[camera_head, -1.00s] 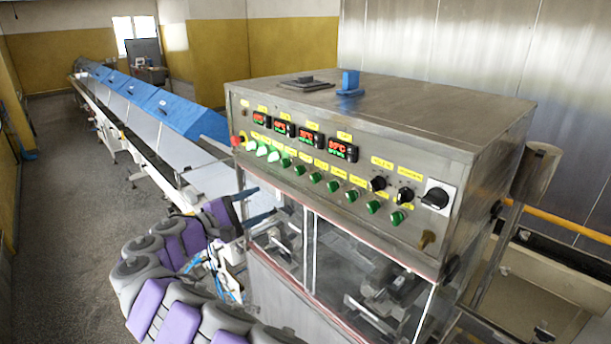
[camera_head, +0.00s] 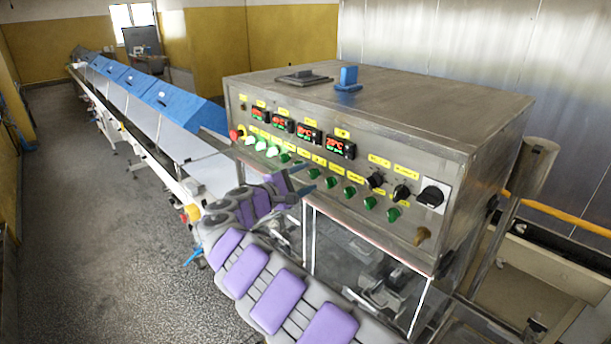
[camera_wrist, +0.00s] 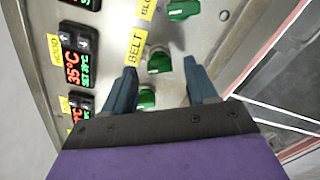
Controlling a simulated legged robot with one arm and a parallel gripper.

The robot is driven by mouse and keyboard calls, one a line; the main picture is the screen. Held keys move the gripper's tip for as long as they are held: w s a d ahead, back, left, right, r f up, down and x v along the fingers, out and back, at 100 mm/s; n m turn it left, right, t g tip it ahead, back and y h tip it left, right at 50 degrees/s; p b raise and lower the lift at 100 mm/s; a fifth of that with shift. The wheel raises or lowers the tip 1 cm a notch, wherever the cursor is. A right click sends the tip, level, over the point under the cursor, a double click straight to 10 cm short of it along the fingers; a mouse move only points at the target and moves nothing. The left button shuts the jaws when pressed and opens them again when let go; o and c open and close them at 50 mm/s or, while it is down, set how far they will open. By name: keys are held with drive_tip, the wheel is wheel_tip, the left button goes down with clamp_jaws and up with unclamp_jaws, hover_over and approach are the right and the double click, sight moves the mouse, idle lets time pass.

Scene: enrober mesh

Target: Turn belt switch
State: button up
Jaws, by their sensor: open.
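The belt switch is a green knob (camera_wrist: 160,62) beside the yellow BELT label (camera_wrist: 136,47) in the wrist view. My gripper (camera_wrist: 159,68) is open, with one blue-grey finger on each side of this knob. Whether the fingers touch it cannot be told. In the head view my gripper (camera_head: 303,179) is at the panel's row of green switches, where its fingers partly hide the knobs near them. The control panel (camera_head: 320,172) is the sloped steel front of a cabinet.
Other green switches (camera_wrist: 183,10) sit close by in the same row. Digital temperature displays (camera_head: 341,146), black knobs (camera_head: 432,196) and a red button (camera_head: 236,134) share the panel. A blue-covered conveyor (camera_head: 180,106) runs back at left. Open floor (camera_head: 90,230) lies left.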

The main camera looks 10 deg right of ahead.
drive_tip(key=shift+w+d, duration=0.25)
drive_tip(key=shift+d, duration=0.1)
drive_tip(key=c, duration=1.1)
